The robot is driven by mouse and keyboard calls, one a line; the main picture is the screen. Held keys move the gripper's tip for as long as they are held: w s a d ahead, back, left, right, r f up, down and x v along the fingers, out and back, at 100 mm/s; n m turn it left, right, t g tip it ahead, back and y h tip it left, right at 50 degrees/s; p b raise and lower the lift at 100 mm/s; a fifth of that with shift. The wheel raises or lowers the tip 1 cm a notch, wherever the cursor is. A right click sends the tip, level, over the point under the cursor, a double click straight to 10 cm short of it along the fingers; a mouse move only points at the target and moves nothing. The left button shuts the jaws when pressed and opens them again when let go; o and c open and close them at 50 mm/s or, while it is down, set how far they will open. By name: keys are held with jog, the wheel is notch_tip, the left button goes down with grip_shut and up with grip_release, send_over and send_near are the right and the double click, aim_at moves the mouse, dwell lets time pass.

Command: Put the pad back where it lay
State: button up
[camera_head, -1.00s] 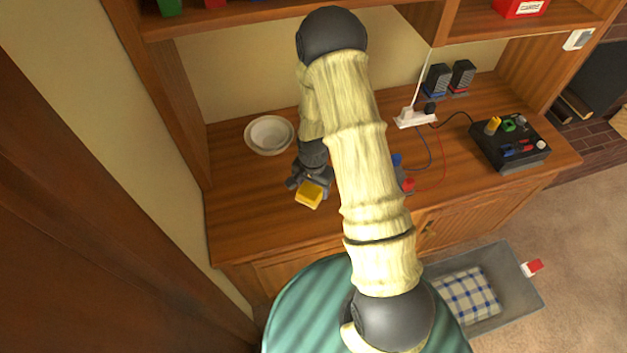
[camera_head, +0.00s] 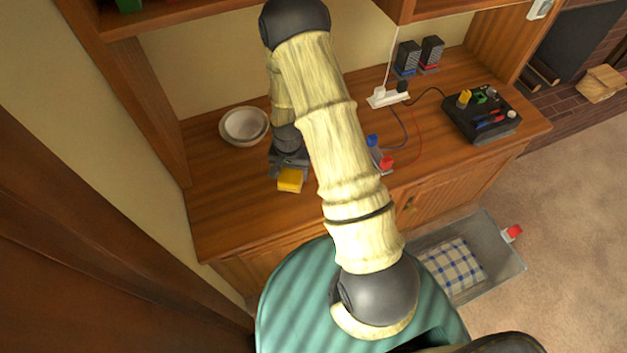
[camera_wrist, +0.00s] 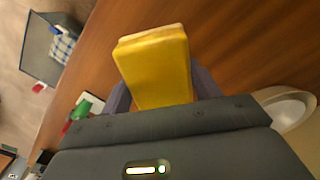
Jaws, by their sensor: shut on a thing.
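The yellow pad (camera_head: 290,180) is held in my gripper (camera_head: 284,168) at the left part of the wooden counter. In the wrist view the pad (camera_wrist: 154,62) is a yellow block with a paler far edge. It sticks out from between the two fingers of my gripper (camera_wrist: 160,95), which are shut on it. I cannot tell whether the pad touches the counter or hangs just above it. The lower part of the pad is hidden by the gripper body.
Stacked white bowls (camera_head: 244,126) stand left of my gripper. A grey bin (camera_head: 494,248) with a checked cloth (camera_head: 453,265) is on the floor. Bare counter lies front left.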

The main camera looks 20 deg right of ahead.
jog(key=n, duration=0.2)
jog(key=w+n, duration=0.1)
jog(key=n, duration=0.1)
jog(key=f+n, duration=0.1)
jog(key=n, duration=0.1)
jog(key=shift+w+a+n, duration=0.1)
jog(key=shift+w+n, duration=0.2)
jog(key=shift+w, duration=0.05)
jog(key=shift+f, duration=0.1)
jog(key=shift+a, duration=0.1)
